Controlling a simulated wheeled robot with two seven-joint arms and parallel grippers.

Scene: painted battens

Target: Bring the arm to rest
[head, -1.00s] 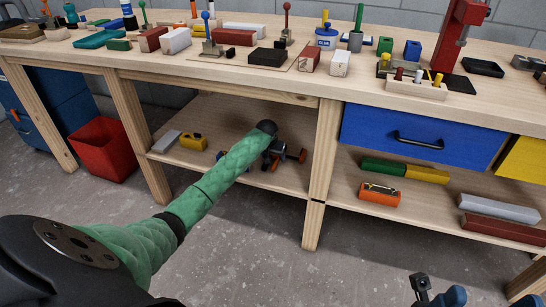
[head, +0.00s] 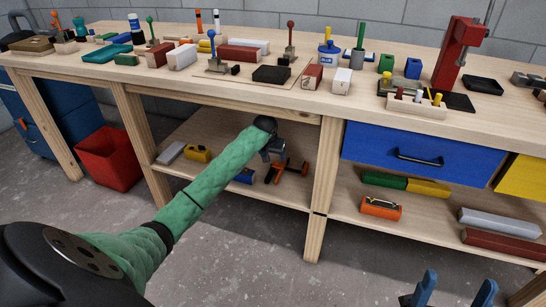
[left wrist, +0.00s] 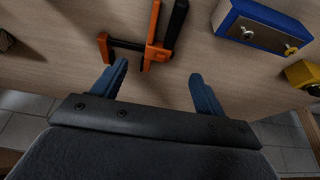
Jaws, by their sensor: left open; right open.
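My left arm reaches from the lower left of the head view to the lower shelf under the workbench. My left gripper (left wrist: 158,88) is open and empty, its blue fingers apart in the left wrist view. In the head view, the wrist's dark end is over the shelf, and the fingers are hard to make out. An orange and black clamp (left wrist: 154,50) lies on the shelf just beyond the fingertips, not held; it also shows in the head view (head: 291,167). My right gripper (head: 455,289) is at the bottom right of the head view, open and empty.
A blue block with a metal plate (left wrist: 262,27) and a yellow block (head: 197,153) lie near the clamp. The bench top (head: 300,100) above is crowded. A wooden leg (head: 322,190) and a blue drawer (head: 420,148) stand right of my left gripper. The floor in front is clear.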

